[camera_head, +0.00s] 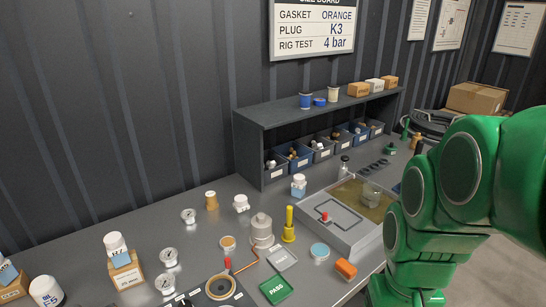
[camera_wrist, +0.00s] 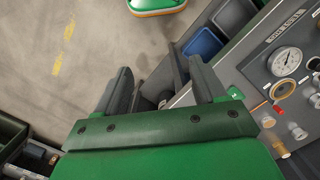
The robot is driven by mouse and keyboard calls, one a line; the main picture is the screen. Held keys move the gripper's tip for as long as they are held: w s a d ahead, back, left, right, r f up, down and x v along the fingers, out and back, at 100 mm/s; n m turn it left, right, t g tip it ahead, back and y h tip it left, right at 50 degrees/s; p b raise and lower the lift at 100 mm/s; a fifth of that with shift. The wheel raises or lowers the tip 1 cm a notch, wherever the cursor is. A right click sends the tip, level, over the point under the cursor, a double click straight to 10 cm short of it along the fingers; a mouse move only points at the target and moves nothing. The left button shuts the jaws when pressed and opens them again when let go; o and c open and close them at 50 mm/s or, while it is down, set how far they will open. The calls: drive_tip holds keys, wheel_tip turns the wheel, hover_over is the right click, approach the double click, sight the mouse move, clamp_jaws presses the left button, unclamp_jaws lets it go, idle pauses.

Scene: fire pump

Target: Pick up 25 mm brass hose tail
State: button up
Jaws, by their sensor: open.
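I cannot pick out the 25 mm brass hose tail for certain. Small brown or brassy pieces lie in a blue bin (camera_head: 298,158) under the grey shelf in the head view, too small to name. A brass-coloured upright piece (camera_head: 416,141) stands at the far right end of the bench, partly by my arm. In the wrist view my gripper (camera_wrist: 160,70) is open, with nothing between its dark fingers. It hangs over the floor side, left of a grey gauge panel. A brass-coloured fitting (camera_wrist: 281,148) shows on that panel. My gripper is not visible in the head view.
The grey bench (camera_head: 130,222) carries gauges, bottles, a yellow post (camera_head: 289,225), a green PASS block (camera_head: 276,290) and a grey rig tray (camera_head: 333,237). The shelf (camera_head: 272,117) stands against the wall.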

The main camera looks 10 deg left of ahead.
drive_tip(key=w+a+r+n+t, duration=0.1)
drive_tip(key=w+a, duration=0.2)
drive_tip(key=w, duration=0.7)
drive_tip(key=w+a+r+n, duration=0.2)
drive_tip(key=w+a, duration=0.2)
drive_tip(key=w, duration=0.5)
drive_tip(key=n+t+y, duration=0.3)
drive_tip(key=n+y, duration=0.1)
drive_tip(key=n, duration=0.3)
hover_over(211, 194)
drive_tip(key=s+d, duration=0.1)
drive_tip(key=d, duration=0.2)
wheel_tip(211, 194, down, 14)
drive_tip(key=r, duration=0.1)
drive_tip(key=shift+s+a+x, duration=0.15)
drive_tip(key=shift+x, duration=1.85)
drive_tip(key=shift+s+a+x, duration=0.1)
drive_tip(key=shift+s+x, duration=0.05)
drive_tip(key=shift+x, duration=1.8)
drive_tip(key=shift+c, duration=0.4)
drive_tip(key=c, duration=1.1)
